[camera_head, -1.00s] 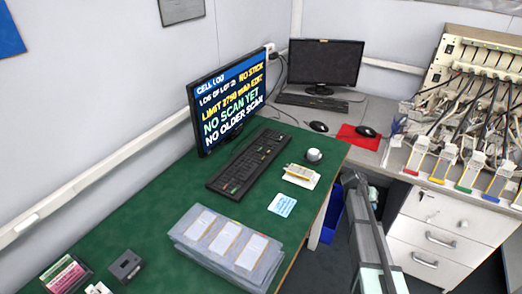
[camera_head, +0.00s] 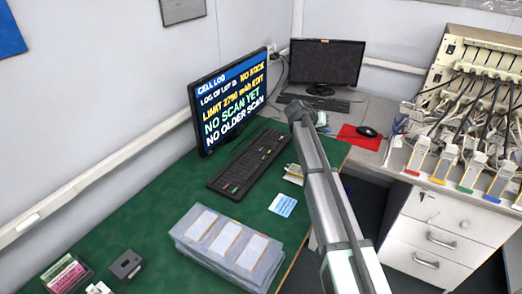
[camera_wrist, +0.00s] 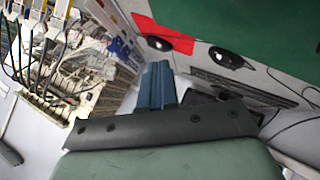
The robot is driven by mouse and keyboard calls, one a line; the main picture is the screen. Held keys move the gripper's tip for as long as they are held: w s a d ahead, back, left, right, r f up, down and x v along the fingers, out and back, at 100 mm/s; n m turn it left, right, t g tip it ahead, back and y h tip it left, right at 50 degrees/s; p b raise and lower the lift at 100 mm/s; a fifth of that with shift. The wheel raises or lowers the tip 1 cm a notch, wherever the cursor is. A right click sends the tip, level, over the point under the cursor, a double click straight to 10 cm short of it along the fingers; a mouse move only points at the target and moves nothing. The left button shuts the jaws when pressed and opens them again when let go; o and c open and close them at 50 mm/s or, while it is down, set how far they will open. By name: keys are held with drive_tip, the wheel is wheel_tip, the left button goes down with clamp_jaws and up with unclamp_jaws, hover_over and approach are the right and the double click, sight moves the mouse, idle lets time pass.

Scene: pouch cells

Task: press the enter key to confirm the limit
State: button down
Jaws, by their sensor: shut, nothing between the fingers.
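The black keyboard (camera_head: 248,165) lies on the green bench in front of the lit monitor (camera_head: 231,98). Its enter key is too small to tell apart. The screen shows a yellow limit line of about 2750 mAh with the word EDIT. My arm reaches up from the lower right in the head view, right of the keyboard and apart from it in the picture. My gripper (camera_wrist: 158,86) shows in the wrist view as blue fingers, shut and empty. The fingertips are not clearly seen in the head view.
A grey box of cells (camera_head: 226,240) stands in front of the keyboard. A pale blue card (camera_head: 283,204) lies beside it. A second monitor (camera_head: 326,64), a red mat (camera_head: 355,140) with a mouse, and a cabled tester rack (camera_head: 480,85) stand beyond.

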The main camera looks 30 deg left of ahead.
drive_tip(key=s+a+r+n+y, duration=0.1)
drive_tip(key=s+a, duration=0.2)
drive_tip(key=a, duration=0.3)
drive_tip(key=s+a+r, duration=0.2)
drive_tip(key=s+a, duration=0.1)
drive_tip(key=a, duration=0.4)
drive_tip(key=n+y, duration=0.2)
hover_over(259, 150)
drive_tip(key=shift+a, duration=0.1)
drive_tip(key=shift+w, duration=0.1)
drive_tip(key=shift+f, duration=4.35)
drive_tip(key=shift+f, duration=0.85)
drive_tip(key=shift+r, duration=0.85)
drive_tip(key=shift+r, duration=0.1)
